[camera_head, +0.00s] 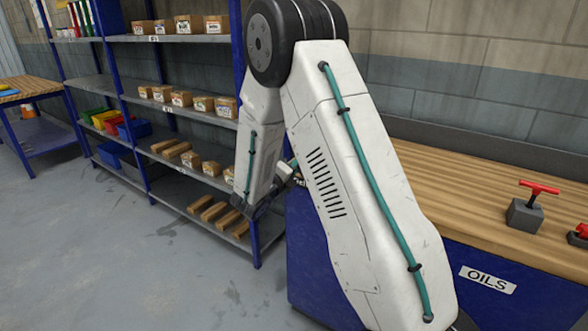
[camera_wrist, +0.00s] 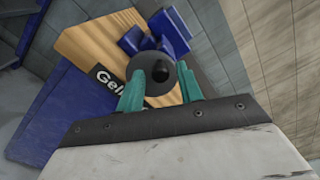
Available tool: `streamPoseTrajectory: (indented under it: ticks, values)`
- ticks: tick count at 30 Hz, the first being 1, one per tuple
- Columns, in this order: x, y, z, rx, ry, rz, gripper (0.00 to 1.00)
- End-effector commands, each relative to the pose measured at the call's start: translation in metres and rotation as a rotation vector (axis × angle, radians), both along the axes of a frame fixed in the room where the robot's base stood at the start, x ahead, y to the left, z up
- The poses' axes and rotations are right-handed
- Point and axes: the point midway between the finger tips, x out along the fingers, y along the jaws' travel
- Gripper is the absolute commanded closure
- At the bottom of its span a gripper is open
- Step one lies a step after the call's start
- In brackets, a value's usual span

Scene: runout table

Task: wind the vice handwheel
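In the wrist view, a blue vice (camera_wrist: 164,28) stands on a wooden bench top (camera_wrist: 88,42). A dark round handwheel (camera_wrist: 150,60) with a black knob faces the camera in front of it. My gripper (camera_wrist: 160,78) has two teal fingers, spread apart, one on each side of the wheel's lower part. They overlap the wheel in the picture; I cannot tell whether they touch it.
A wooden-topped bench (camera_head: 455,185) carries a grey block with a red T-handle (camera_head: 525,210) and another red-handled item (camera_head: 580,233) at the right. A blue-framed shelf (camera_head: 190,110) with boxes and bins stands left. The floor (camera_head: 110,260) at the left is clear.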

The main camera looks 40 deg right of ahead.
Motion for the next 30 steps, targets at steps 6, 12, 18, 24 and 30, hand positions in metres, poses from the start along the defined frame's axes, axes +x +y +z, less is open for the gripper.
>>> streamPoseTrajectory:
  ticks: [6,12,18,24,30]
  values:
    - [0.0001,0.0004,0.0002,0.054,-0.149,0.0,0.64]
    - [0.0001,0.0005,0.0004,0.129,-0.355,0.0,0.64]
    - [0.0001,0.0005,0.0004,0.211,-0.581,0.0,0.64]
    - [-0.0002,0.0002,0.0003,0.224,-0.617,0.0,0.64]
    - [-0.0002,0.0001,0.0003,0.223,-0.615,0.0,1.0]
